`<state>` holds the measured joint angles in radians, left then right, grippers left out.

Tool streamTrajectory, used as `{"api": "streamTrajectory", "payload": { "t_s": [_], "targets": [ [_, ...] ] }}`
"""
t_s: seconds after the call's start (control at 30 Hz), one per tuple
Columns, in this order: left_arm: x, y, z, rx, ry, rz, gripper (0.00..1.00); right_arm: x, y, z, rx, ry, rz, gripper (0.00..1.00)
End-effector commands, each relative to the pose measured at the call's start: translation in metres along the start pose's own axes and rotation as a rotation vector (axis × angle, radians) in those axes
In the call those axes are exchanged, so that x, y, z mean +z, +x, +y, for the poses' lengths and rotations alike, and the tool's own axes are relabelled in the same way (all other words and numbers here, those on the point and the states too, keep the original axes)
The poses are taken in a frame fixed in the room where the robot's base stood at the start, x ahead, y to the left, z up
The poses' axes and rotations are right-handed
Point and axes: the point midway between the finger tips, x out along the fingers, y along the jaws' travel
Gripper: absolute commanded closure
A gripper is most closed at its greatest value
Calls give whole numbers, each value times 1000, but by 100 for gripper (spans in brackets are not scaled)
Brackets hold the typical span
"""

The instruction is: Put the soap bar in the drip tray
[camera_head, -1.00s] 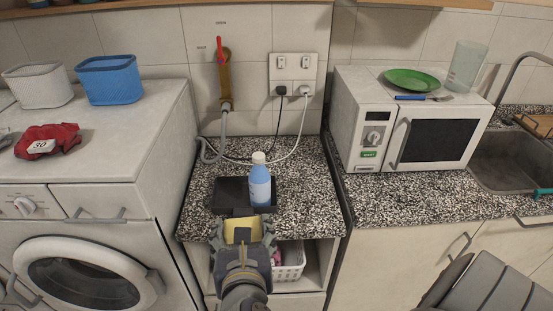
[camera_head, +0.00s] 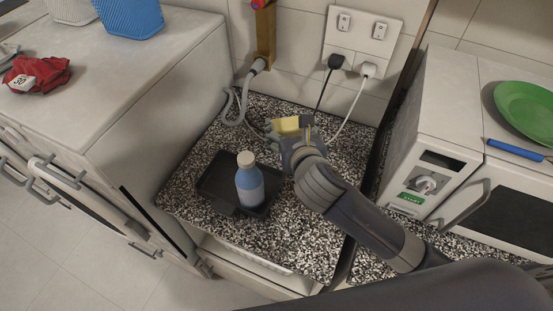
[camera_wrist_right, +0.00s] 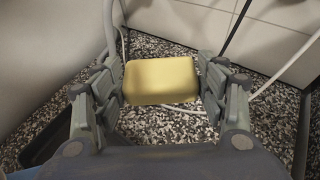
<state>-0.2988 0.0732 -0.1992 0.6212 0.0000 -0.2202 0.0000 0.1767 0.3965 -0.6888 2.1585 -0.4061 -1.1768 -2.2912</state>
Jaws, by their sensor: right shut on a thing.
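The yellow soap bar (camera_head: 287,126) is held in my right gripper (camera_head: 293,132), which is shut on it. In the right wrist view the soap bar (camera_wrist_right: 161,80) sits between the two fingers of the right gripper (camera_wrist_right: 163,84), above the speckled counter. The black drip tray (camera_head: 217,179) lies on the counter, left of and nearer than the soap in the head view. A blue bottle with a white cap (camera_head: 249,181) stands upright at the tray and hides part of it. A dark edge, perhaps the tray (camera_wrist_right: 45,150), shows at lower left in the wrist view. My left gripper is not visible.
A grey hose (camera_head: 238,108) and the cables of the wall socket (camera_head: 362,33) hang behind the soap. The microwave (camera_head: 430,160) stands right, with a green plate (camera_head: 528,108) on top. Speckled counter (camera_head: 185,205) is bare around the tray.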

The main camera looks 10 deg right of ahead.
Motion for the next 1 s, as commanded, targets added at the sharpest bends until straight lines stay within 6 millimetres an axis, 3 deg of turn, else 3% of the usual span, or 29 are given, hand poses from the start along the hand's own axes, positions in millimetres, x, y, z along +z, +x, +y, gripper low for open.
{"api": "streamTrajectory", "payload": {
  "t_s": [0.1,0.2,0.4,0.7,1.0],
  "targets": [
    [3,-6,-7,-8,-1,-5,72,2,31,-4,75,-40,-2,59],
    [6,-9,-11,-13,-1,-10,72,4,50,-10,120,-56,-1,59],
    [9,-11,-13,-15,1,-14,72,5,70,-20,160,-66,1,59],
    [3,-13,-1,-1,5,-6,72,-41,91,-20,164,-65,3,59],
    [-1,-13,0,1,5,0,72,-73,105,-20,165,-63,2,59]
  ]
}}
